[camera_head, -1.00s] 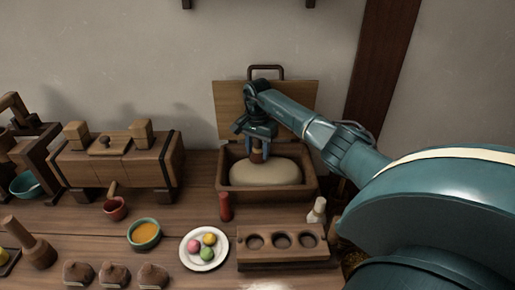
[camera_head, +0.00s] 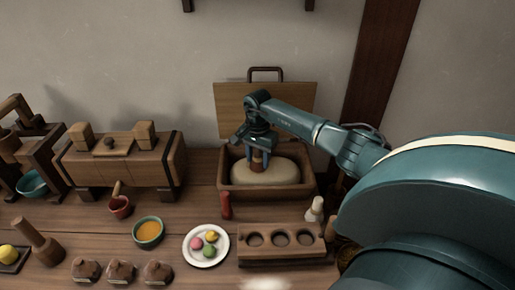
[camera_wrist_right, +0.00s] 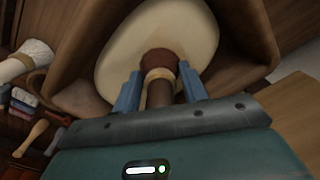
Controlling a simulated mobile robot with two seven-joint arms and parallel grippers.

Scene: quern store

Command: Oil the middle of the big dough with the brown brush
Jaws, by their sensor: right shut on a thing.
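The big pale dough (camera_head: 278,174) lies in an open wooden box (camera_head: 265,194) at the back of the table. My right gripper (camera_head: 258,158) is above the dough and shut on the brown brush (camera_head: 257,165), which points down. In the right wrist view, the brush (camera_wrist_right: 160,92) stands between the two fingers (camera_wrist_right: 160,90), its dark round end over the dough (camera_wrist_right: 122,52). The brush end overlaps the dough there; I cannot tell for certain whether it touches. My left gripper is not in view.
A red upright object (camera_head: 225,206) and a white-topped one (camera_head: 315,208) stand before the box. A wooden holder with holes (camera_head: 280,256), a plate of coloured balls (camera_head: 206,262) and a bowl of orange liquid (camera_head: 148,231) are nearer. A wooden chest (camera_head: 122,170) stands left.

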